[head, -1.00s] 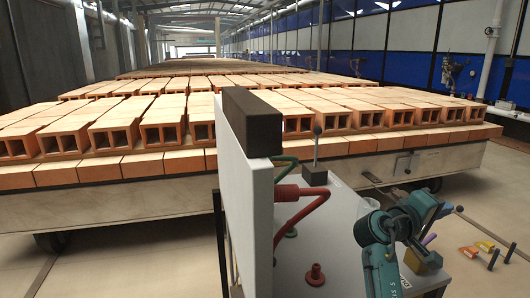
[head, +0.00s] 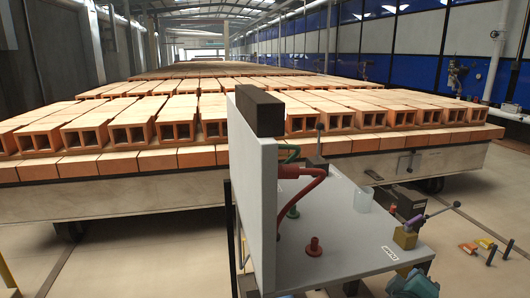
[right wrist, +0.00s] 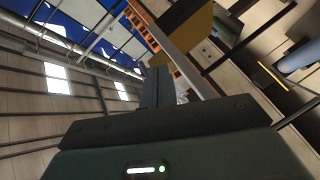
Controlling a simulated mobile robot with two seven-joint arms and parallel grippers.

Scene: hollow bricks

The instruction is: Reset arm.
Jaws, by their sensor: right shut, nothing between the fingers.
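My right arm shows in the head view only as a teal piece (head: 410,284) at the bottom edge, right of centre. Its fingers are outside that view. In the right wrist view my right gripper (right wrist: 157,86) shows its dark fingers closed together and empty, pointing up in the picture. It appears apart from everything around it. My left gripper is in no view.
A grey bench (head: 350,240) with an upright panel (head: 255,190) stands in front of me. It carries red and green hoses, a red knob (head: 314,247), a clear cup (head: 363,200) and a brass block with a lever (head: 405,236). Behind are rows of hollow bricks (head: 175,128).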

